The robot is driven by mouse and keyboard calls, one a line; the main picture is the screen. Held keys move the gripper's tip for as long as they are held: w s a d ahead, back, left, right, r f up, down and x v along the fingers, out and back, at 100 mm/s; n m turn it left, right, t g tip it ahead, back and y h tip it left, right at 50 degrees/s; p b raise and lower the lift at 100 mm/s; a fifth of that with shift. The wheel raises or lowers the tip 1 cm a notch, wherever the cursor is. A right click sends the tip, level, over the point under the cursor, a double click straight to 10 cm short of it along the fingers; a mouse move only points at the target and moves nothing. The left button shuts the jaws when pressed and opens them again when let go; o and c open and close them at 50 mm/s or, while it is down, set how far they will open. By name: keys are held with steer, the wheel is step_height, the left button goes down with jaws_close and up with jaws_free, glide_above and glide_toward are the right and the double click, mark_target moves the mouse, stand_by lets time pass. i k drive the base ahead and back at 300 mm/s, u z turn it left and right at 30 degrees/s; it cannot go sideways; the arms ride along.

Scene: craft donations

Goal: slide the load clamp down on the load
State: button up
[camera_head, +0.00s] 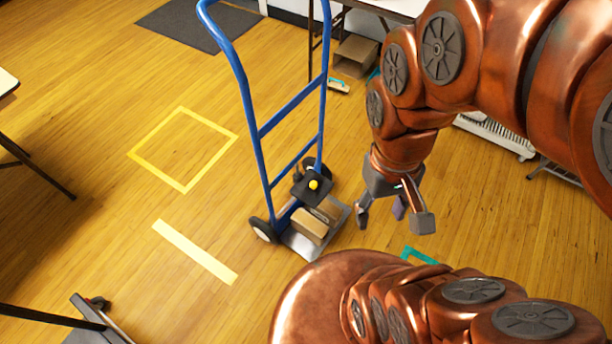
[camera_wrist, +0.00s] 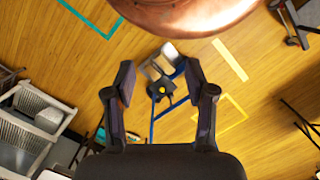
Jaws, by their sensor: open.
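A blue hand truck (camera_head: 258,135) stands upright on the wood floor in the head view. Its load clamp (camera_head: 312,187), a dark block with a yellow knob, sits low on the frame above the load. The load, brown boxes (camera_head: 309,226), rests on the grey toe plate (camera_head: 300,247); whether the clamp touches it I cannot tell. My gripper (camera_head: 393,222) is open and empty, in the air to the right of the truck. In the wrist view my gripper (camera_wrist: 160,98) shows its fingers spread wide, with the clamp (camera_wrist: 161,90) seen between them, farther off.
Yellow tape outlines a square (camera_head: 183,149) on the floor, and a pale strip (camera_head: 195,251) lies nearer. A cardboard box (camera_head: 355,55) and a brush (camera_head: 338,86) lie by a table at the back. A dark mat (camera_head: 200,24) lies at the back left. Floor left of the truck is clear.

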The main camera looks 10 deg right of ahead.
mark_target(311, 189)
steer(key=u, duration=2.15)
steer(key=k, duration=0.8)
steer(key=z, duration=0.55)
steer(key=i, duration=0.5)
steer(key=z, duration=0.05)
